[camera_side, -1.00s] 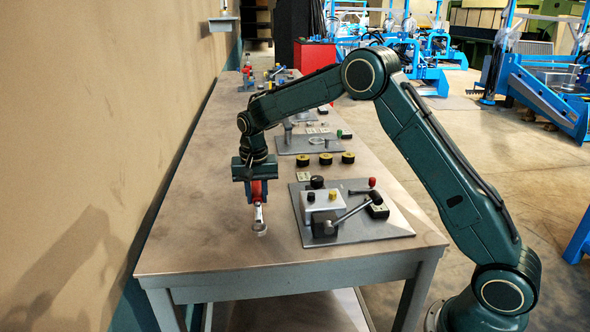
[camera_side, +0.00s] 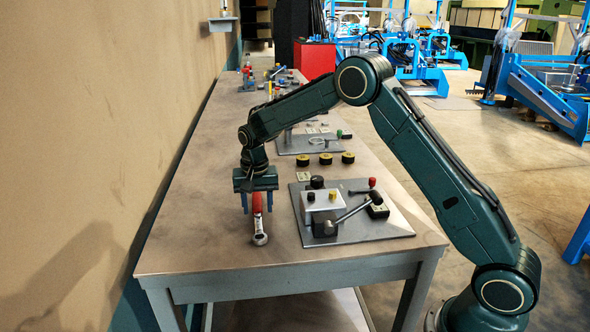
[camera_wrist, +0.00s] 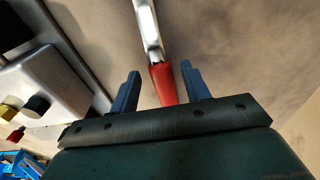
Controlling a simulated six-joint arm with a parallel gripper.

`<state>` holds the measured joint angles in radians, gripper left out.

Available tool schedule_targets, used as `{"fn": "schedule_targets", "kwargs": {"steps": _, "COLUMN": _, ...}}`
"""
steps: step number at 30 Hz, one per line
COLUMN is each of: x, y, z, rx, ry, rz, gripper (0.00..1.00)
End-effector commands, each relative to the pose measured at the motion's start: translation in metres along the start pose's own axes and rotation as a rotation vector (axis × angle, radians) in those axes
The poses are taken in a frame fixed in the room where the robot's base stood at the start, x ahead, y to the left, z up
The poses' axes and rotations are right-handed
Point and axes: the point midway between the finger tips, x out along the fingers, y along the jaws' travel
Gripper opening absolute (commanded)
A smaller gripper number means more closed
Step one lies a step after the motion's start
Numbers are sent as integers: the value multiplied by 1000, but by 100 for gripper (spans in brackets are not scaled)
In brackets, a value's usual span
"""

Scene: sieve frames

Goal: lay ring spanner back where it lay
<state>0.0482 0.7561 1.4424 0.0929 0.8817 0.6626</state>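The ring spanner has a red handle and a silver shaft with a ring end. In the side view the ring spanner (camera_side: 259,222) appears to lie on the bare tabletop left of the grey plate, its ring end toward the front edge. My gripper (camera_side: 258,209) is above the red handle, fingers spread on either side. In the wrist view my gripper (camera_wrist: 157,72) is open, with a gap between each finger and the red handle of the spanner (camera_wrist: 163,82). The ring end is out of the wrist view.
A grey plate (camera_side: 389,228) with a white block, a black-headed lever and knobs is close on the right. Several black-and-yellow round pieces (camera_side: 326,159) stand behind it. The wall (camera_side: 90,130) borders the table on the left. The table's (camera_side: 190,215) left part is clear.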

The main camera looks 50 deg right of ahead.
Motion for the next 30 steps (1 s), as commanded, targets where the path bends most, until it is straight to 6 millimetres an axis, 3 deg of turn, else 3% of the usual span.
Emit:
{"fn": "schedule_targets", "kwargs": {"steps": 8, "x": -4, "y": 0, "z": 0, "rx": 0, "ry": 0, "rz": 0, "gripper": 47}}
{"fn": "schedule_targets", "kwargs": {"steps": 14, "x": -19, "y": 0, "z": -1, "rx": 0, "ry": 2, "rz": -2, "gripper": 47}}
{"fn": "schedule_targets", "kwargs": {"steps": 30, "x": -101, "y": 0, "z": -1, "rx": 0, "ry": 2, "rz": -2, "gripper": 47}}
